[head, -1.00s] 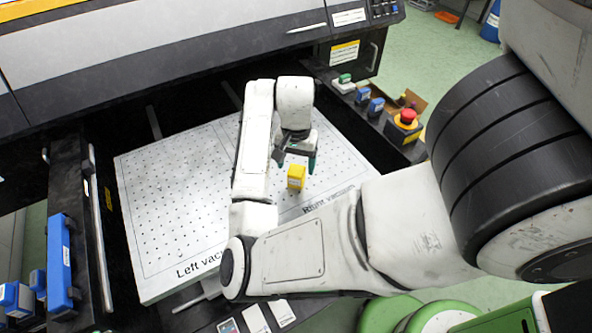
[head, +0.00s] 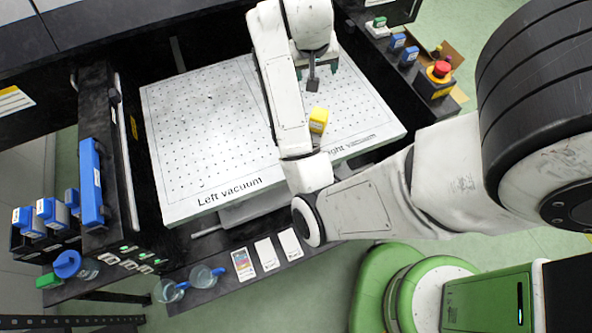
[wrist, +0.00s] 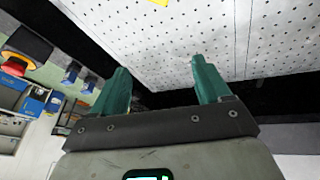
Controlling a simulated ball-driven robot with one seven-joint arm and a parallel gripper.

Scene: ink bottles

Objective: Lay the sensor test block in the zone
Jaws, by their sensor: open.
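A small yellow block (head: 319,120), which I take to be the sensor test block, rests on the white perforated table (head: 207,143), near its front edge. It stands just behind the printed "Right vacuum" label, which my arm partly hides. My gripper (head: 317,71) is open and empty, beyond the block toward the back of the table and apart from it. In the wrist view the green fingers (wrist: 163,78) are spread with nothing between them. Thin printed outlines mark the table; I cannot tell which is the zone.
A red emergency button (head: 441,69) and blue-capped bottles (head: 408,56) stand on the right ledge. Blue bottles (head: 46,210) and a blue case (head: 91,183) are at left. Two clear jugs (head: 171,291) and cards stand on the front shelf. The table's left half is clear.

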